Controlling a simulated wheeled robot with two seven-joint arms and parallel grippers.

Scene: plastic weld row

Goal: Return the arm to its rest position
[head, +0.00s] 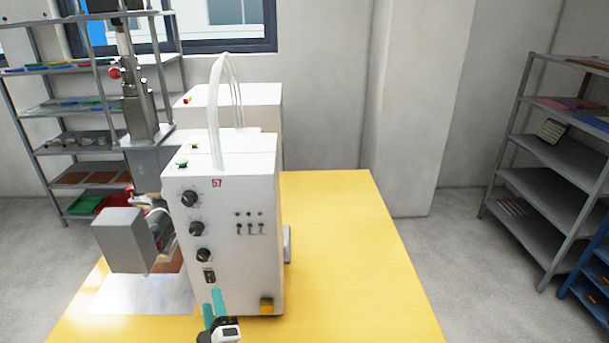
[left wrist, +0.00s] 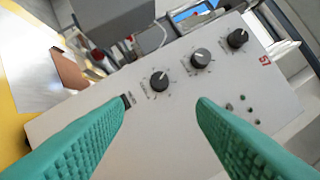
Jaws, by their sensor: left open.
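My left gripper (head: 213,308) shows at the bottom of the head view, in front of the lower part of the white welder box. Its teal fingers also show in the left wrist view (left wrist: 163,104), spread wide apart with nothing between them. The white welder box (head: 240,210) stands on the yellow table (head: 350,250). Its front panel (left wrist: 185,110), with black knobs and a red 57, faces the open fingers. I cannot tell whether the fingertips touch the panel. My right gripper is not in view.
A grey box on the welder (head: 118,240) overhangs a shiny metal plate (head: 130,295) at the left. The table's right side is bare. Grey shelves stand at the back left (head: 50,110) and right (head: 560,170), with a blue rack (head: 592,280) at the right edge.

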